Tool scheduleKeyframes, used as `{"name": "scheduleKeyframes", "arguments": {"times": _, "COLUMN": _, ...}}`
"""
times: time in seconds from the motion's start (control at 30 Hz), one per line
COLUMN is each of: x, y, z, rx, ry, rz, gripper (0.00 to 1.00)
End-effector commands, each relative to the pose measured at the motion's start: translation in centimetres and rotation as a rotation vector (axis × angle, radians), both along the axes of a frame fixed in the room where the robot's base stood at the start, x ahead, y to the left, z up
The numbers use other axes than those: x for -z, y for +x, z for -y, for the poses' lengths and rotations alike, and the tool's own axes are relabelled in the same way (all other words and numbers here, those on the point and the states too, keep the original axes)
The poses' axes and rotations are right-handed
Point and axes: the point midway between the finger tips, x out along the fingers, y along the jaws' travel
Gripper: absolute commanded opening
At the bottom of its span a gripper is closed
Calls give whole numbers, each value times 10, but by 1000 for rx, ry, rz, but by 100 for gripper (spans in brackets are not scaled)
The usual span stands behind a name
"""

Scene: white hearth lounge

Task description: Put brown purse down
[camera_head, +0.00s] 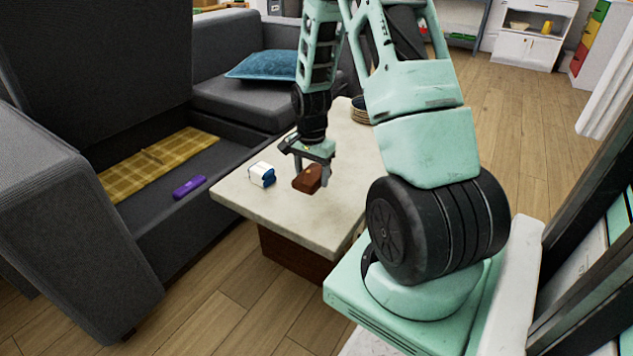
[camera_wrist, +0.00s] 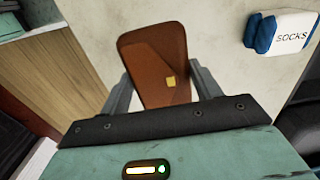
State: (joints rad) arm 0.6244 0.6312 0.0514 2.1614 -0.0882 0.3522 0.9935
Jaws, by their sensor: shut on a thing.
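The brown purse (camera_head: 308,179) is between the fingers of my gripper (camera_head: 312,175), over the pale coffee table (camera_head: 345,215) near its front part. My gripper is shut on the purse. In the wrist view the purse (camera_wrist: 154,60) shows as a flat brown piece with a small yellow clasp, with a finger of my gripper (camera_wrist: 157,90) on each side. The pale table top fills the background behind it. I cannot tell whether the purse touches the table top or hangs just above it.
A white and blue pack of socks (camera_head: 262,174) lies on the table to the left of the purse; it also shows in the wrist view (camera_wrist: 290,33). A dark grey sofa (camera_head: 130,215) stands at left, with a purple object (camera_head: 189,187) on it. Round stacked items (camera_head: 360,110) sit at the table's back.

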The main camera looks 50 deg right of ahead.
Motion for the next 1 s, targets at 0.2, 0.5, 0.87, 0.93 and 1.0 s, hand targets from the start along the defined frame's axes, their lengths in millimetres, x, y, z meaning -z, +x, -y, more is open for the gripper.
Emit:
{"name": "scheduleKeyframes", "arguments": {"times": 0.2, "x": 35, "y": 0, "z": 0, "rx": -1, "ry": 0, "rz": 1, "gripper": 40}}
{"name": "scheduleKeyframes", "arguments": {"times": 0.5, "x": 70, "y": 0, "z": 0, "rx": -1, "ry": 0, "rz": 0, "gripper": 40}}
{"name": "scheduleKeyframes", "arguments": {"times": 0.87, "x": 72, "y": 0, "z": 0, "rx": -1, "ry": 0, "rz": 1, "gripper": 40}}
{"name": "scheduleKeyframes", "arguments": {"times": 0.93, "x": 71, "y": 0, "z": 0, "rx": -1, "ry": -1, "rz": 1, "gripper": 80}}
{"name": "scheduleKeyframes", "arguments": {"times": 1.0, "x": 71, "y": 0, "z": 0, "rx": -1, "ry": -1, "rz": 1, "gripper": 85}}
